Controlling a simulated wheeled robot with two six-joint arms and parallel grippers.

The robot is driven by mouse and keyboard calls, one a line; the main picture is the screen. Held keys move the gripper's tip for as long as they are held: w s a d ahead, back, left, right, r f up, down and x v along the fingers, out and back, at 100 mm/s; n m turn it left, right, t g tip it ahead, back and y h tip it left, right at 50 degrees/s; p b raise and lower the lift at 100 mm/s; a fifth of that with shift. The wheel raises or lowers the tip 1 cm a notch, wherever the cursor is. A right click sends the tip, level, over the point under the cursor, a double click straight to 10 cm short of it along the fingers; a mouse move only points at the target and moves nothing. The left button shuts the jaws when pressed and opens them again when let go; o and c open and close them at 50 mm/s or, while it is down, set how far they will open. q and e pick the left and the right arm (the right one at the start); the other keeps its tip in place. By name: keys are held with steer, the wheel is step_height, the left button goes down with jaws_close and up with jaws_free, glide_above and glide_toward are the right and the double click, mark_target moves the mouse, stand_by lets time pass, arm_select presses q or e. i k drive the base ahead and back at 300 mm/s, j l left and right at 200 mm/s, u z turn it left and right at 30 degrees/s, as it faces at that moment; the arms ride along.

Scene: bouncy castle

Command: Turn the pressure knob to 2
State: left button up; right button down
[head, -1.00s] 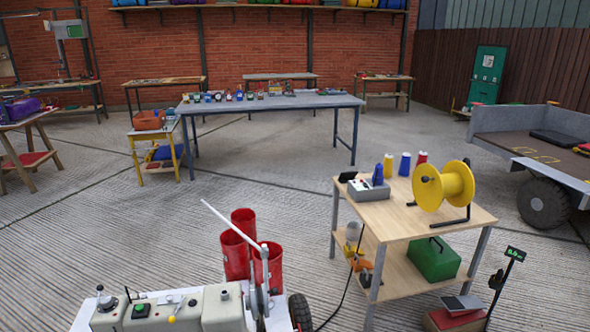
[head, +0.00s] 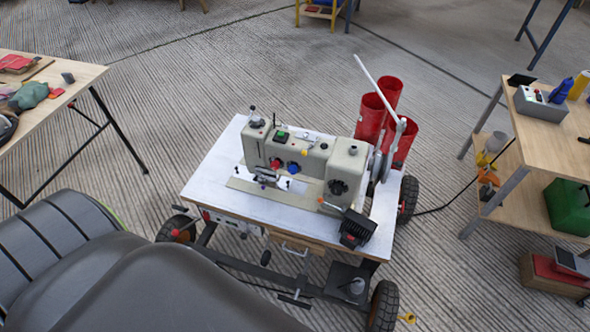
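A beige sewing machine (head: 305,158) stands on a white-topped cart (head: 220,170). Its front carries a red knob (head: 276,163), a blue knob (head: 293,168) and a black dial (head: 338,187) at the right end. I cannot tell which of these is the pressure knob, and no numbers are readable at this size. Neither of my grippers is in view.
The cart has black wheels (head: 383,306). Red tubes (head: 370,118) stand behind its right end. A wooden table (head: 60,75) with small items is at the left, and a wooden workbench (head: 555,135) with a grey box is at the right. Concrete floor (head: 190,75) lies open behind the cart.

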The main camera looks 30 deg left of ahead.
mark_target(256, 120)
steer(key=u, duration=1.3)
